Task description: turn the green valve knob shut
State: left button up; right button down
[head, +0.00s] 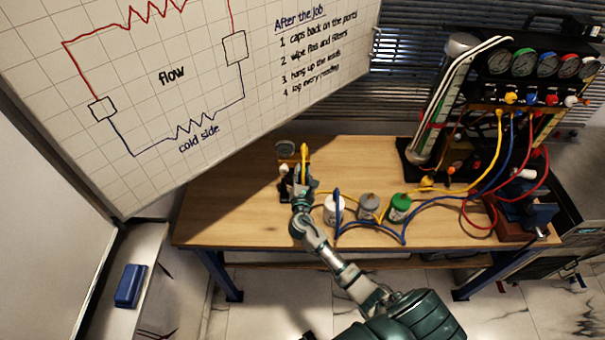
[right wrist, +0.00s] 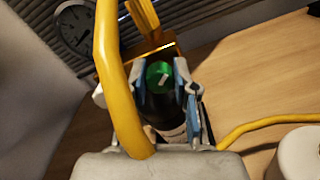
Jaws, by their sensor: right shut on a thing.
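The green valve knob (right wrist: 158,76) shows in the right wrist view, round with a pale mark on its face, on a dark body. The fingers of my right gripper (right wrist: 161,80) stand on its left and right sides and are shut on it. In the head view my right gripper (head: 300,186) is at the small gauge rig (head: 283,170) on the left part of the bench, and the knob is hidden there. A round gauge (right wrist: 74,27) and a thick yellow hose (right wrist: 108,75) are beside the knob. The hose crosses in front of the rig. My left gripper is not in view.
On the wooden bench (head: 235,205), a white container (head: 334,211), a grey one (head: 368,207) and a green-topped one (head: 400,205) stand right of my gripper among hoses. A gauge manifold (head: 535,75) stands at right. A whiteboard (head: 180,80) leans over the left.

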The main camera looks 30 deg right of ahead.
jog(key=m, duration=0.2)
jog(key=m+b, duration=0.1)
jog(key=m, duration=0.1)
jog(key=shift+f+m+b, duration=0.3)
jog(key=shift+f, duration=0.1)
jog(key=shift+s+m+b, duration=0.1)
jog(key=shift+m+b, duration=0.6)
jog(key=shift+m, duration=1.1)
jog(key=c, duration=0.9)
grip_release()
jog(key=shift+r, duration=0.1)
jog(key=shift+r, duration=0.1)
jog(key=v, duration=1.1)
jog(key=shift+s+a, duration=0.25)
jog(key=shift+s, duration=0.05)
